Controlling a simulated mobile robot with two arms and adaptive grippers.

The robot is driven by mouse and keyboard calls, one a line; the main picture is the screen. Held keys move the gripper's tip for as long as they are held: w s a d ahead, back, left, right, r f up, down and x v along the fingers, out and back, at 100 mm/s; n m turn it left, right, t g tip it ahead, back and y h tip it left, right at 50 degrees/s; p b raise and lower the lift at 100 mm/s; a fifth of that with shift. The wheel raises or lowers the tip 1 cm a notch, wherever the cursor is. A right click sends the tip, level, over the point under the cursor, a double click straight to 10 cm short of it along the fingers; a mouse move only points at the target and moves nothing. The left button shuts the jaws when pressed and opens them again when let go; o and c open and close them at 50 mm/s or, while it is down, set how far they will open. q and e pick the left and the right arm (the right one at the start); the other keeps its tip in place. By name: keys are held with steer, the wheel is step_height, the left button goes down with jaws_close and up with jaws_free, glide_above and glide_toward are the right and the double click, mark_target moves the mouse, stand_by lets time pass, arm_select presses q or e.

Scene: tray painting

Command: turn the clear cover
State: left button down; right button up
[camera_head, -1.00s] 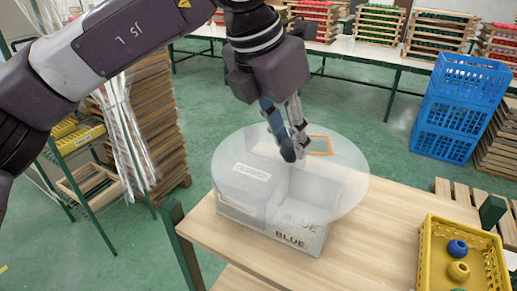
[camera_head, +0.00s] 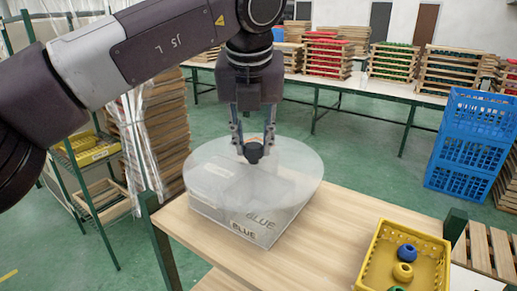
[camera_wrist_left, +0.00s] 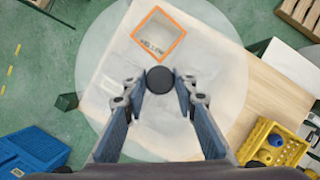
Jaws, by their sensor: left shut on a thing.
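The clear cover (camera_head: 300,165) is a round, see-through disc lying over a grey box (camera_head: 245,235) marked BLUE on its front. A dark knob (camera_head: 254,152) stands at the cover's middle. My left gripper (camera_head: 253,145) points straight down and is shut on the knob; its fingers (camera_wrist_left: 160,90) show on either side of it in the left wrist view. There, the cover's orange-edged square window (camera_wrist_left: 159,33) lies above the knob in the picture, with partly legible lettering inside. I cannot make out the window in the head view. My right gripper is not in view.
The box stands on a wooden table (camera_head: 320,235). A yellow crate (camera_head: 372,262) with blue, yellow and green ring-like pieces is at the table's right. Blue crates (camera_head: 465,150) stand on the floor beyond, and a rack (camera_head: 85,175) is at left.

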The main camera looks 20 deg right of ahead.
arm_select(q)
steer(key=shift+d+r+n, duration=0.1)
steer(key=shift+n, duration=0.8)
steer(key=shift+n+y, duration=0.4)
steer(key=shift+n, duration=0.1)
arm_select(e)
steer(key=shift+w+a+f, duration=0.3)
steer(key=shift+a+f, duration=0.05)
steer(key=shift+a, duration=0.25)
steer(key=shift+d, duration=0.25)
arm_select(q)
steer(key=c, duration=1.5)
jaws_free()
steer(key=shift+c, duration=0.2)
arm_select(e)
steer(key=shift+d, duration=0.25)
arm_select(q)
steer(key=v, duration=1.2)
steer(key=shift+s, duration=0.15)
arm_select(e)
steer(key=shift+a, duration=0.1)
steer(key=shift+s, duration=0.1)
